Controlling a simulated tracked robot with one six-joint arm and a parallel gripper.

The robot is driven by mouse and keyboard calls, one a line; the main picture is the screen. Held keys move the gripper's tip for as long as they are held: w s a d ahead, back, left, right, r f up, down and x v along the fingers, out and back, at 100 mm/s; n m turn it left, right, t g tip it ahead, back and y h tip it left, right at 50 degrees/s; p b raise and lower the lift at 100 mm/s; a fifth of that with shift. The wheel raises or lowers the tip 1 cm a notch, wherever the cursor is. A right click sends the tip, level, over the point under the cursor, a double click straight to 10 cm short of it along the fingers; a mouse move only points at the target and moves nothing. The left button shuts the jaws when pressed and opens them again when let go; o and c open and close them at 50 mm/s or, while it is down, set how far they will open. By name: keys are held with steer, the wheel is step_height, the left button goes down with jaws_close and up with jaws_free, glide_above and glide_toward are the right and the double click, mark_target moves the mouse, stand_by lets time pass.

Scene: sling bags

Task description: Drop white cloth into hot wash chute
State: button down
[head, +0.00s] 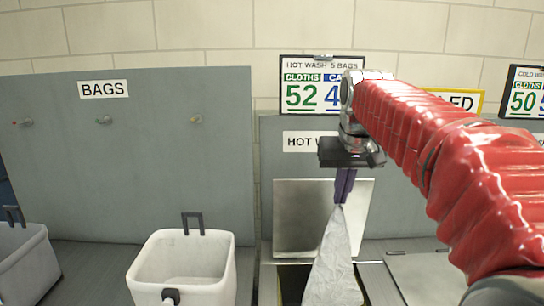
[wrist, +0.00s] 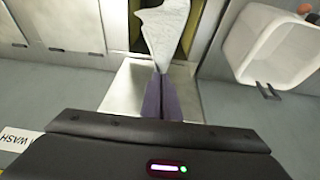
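My gripper (head: 341,198) has its purple fingers pinched together on the top of a white cloth (head: 335,262). The cloth hangs straight down in a narrow cone. In the wrist view my gripper (wrist: 161,76) also holds the cloth (wrist: 165,34) by its narrow end. The hot wash chute opening (head: 291,284) is dark with yellowish inner walls, and the cloth hangs in front of or over it. Its metal flap (head: 296,215) stands upright behind. In the wrist view the cloth overlaps the chute opening (wrist: 190,33). Whether the cloth's lower end is inside the opening is not clear.
A white bin (head: 180,258) stands left of the chute, with another bin (head: 25,265) further left. A grey panel with a BAGS label (head: 104,89) and pegs is behind them. A closed metal lid (head: 428,278) lies to the right. The hot wash sign (head: 307,94) reads CLOTHS 52.

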step_height(320, 180, up, 2)
steer(key=shift+r, duration=0.25)
steer(key=shift+w+r, duration=0.5)
steer(key=shift+w, duration=0.35)
steer(key=shift+w+r, duration=0.5)
steer(key=shift+w, duration=0.3)
steer(key=shift+w+r, duration=0.5)
steer(key=shift+w, duration=0.35)
steer(key=shift+f, duration=0.1)
step_height(320, 180, down, 30)
stand_by(2.7)
steer(key=c, duration=2.5)
jaws_free()
steer(key=o, duration=0.6)
steer(key=shift+c, duration=0.2)
steer(key=shift+o, duration=0.2)
